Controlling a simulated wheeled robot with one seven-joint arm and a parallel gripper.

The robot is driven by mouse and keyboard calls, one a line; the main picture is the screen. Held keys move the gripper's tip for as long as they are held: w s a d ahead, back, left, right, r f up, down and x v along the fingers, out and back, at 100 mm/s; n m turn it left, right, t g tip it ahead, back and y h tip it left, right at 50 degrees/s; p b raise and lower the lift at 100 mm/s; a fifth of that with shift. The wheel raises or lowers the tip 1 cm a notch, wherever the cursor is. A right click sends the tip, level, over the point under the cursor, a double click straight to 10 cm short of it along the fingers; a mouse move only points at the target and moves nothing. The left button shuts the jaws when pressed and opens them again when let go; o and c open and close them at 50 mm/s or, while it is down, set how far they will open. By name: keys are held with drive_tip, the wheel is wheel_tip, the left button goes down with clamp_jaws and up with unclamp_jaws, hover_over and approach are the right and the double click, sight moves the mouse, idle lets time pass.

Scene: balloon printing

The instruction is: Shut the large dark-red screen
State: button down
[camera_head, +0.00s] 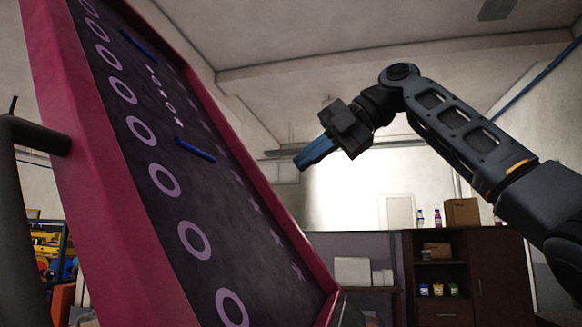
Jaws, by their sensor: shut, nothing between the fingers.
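The large dark-red screen (98,190) stands open and steeply tilted on the left of the head view. Its frame is dark red, and its dark panel (200,150) carries pale rings, stars and two blue strips. A black handle (38,136) sticks out from its left side. My gripper (302,165), with blue fingers, is shut and empty. It hangs in the air just right of the screen's right edge in the picture, pointing down and left toward it. I cannot tell whether it is touching the frame. The screen's lower end is cut off by the picture edge.
A dark cabinet (490,275) with bottles, small tubs and cardboard boxes (462,211) stands at the back right. A desk with white boxes (353,271) is left of it. Shelving with yellow items (42,241) is at the far left. Open air lies around my arm.

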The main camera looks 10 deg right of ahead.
sight(243, 208)
drive_tip(key=p+x, duration=0.1)
drive_tip(key=x, duration=1)
drive_tip(key=shift+a+p, duration=0.1)
drive_tip(key=shift+p, duration=0.2)
drive_tip(key=shift+w+a+f, duration=0.1)
drive_tip(key=shift+a+f, duration=0.15)
drive_tip(key=shift+f, duration=0.05)
